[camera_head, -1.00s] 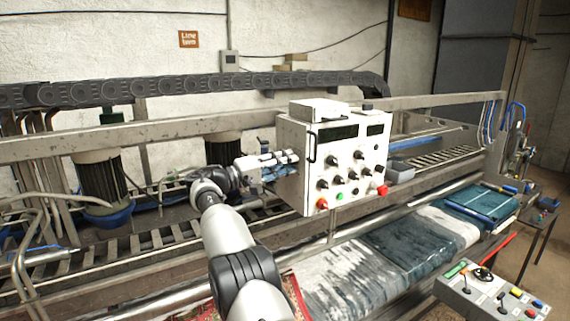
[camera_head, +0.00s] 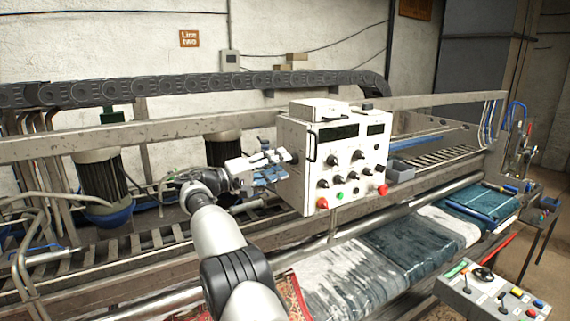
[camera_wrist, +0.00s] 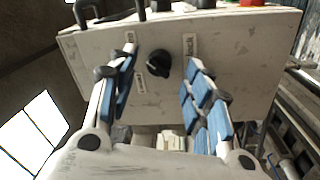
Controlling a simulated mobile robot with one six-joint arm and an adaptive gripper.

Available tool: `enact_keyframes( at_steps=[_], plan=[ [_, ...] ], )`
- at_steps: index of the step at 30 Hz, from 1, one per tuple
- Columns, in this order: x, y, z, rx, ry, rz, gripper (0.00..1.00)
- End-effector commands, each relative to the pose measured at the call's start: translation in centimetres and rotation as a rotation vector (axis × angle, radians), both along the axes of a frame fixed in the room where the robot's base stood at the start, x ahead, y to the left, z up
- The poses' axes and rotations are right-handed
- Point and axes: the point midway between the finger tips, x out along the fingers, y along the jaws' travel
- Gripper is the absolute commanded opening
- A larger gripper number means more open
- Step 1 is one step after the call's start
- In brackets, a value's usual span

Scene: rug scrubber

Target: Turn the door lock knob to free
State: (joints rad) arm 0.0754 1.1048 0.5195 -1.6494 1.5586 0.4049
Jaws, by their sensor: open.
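The door lock knob (camera_wrist: 158,63) is a round black knob on the pale side face of the control box (camera_wrist: 230,62). Small labels sit around it; the right one appears to read "lock". In the wrist view my gripper (camera_wrist: 161,66) is open, one blue-padded finger on each side of the knob, with visible gaps and nothing held. In the head view my gripper (camera_head: 282,165) is at the left side of the white control box (camera_head: 335,205). The knob is hard to make out there. I cannot tell exactly how far the fingertips are from the face.
The box front carries several black knobs and a red button (camera_head: 382,190). A metal rail (camera_head: 150,137) runs behind my arm, with motors (camera_head: 100,180) at left. Wet rugs (camera_head: 390,245) lie below right. A second control panel (camera_head: 490,292) is at lower right.

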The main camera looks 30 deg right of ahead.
Motion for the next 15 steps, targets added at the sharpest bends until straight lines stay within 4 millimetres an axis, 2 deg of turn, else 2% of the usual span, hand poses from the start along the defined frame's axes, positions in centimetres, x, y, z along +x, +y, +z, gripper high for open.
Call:
enact_keyframes(
  at_steps=[3,9,15],
  plan=[
    [0.3,2.9,-0.2,0.0,0.0,0.005,0.46],
    [0.5,6.8,-0.6,0.0,-0.001,0.003,0.46],
    [0.6,8.8,-0.7,0.001,-0.001,0.001,0.46]
  ],
)
